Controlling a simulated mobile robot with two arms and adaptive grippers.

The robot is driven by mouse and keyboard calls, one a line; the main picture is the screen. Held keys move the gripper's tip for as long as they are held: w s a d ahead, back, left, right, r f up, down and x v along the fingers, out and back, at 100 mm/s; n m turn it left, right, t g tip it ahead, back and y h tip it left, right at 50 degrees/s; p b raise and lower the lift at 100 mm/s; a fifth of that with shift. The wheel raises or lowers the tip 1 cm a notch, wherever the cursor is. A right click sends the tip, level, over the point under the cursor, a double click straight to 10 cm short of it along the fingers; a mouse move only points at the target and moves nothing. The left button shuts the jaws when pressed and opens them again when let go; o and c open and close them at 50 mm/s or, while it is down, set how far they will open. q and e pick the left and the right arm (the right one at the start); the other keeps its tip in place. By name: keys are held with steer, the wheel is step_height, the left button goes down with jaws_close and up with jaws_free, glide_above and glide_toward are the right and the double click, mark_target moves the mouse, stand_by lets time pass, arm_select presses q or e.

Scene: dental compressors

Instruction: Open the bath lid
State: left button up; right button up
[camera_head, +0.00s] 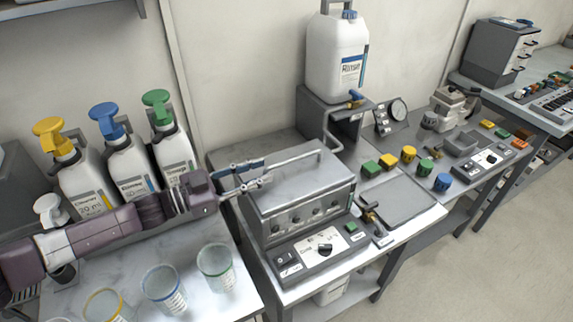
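The bath (305,212) is a grey metal box with a row of knobs on its front, standing on the bench in the middle of the head view. Its flat grey lid (300,178) appears closed and has a bar handle (303,155) on top. My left gripper (268,171) comes in from the left, with its two fingers apart, over the left part of the lid near the handle. I see nothing between the fingers; whether they touch the handle or lid is unclear. My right gripper is not in view.
Yellow, blue and green pump bottles (122,155) stand behind my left arm, with several clear cups (215,268) in front. A control panel (318,250) sits before the bath. A white rinse canister (337,58) stands on a raised stand behind it. A flat tray (398,200) lies to the right.

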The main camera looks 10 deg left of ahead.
mark_target(285, 163)
arm_select(q)
steer(key=shift+w+d, duration=0.25)
steer(key=p+x, duration=0.2)
steer(key=x, duration=0.4)
steer(key=shift+s+d+r, duration=0.1)
steer(key=shift+s+r, duration=0.05)
steer(key=shift+r, duration=0.05)
steer(key=shift+w+d+f, duration=0.1)
steer(key=shift+w+d, duration=0.2)
steer(key=shift+d, duration=0.05)
jaws_close()
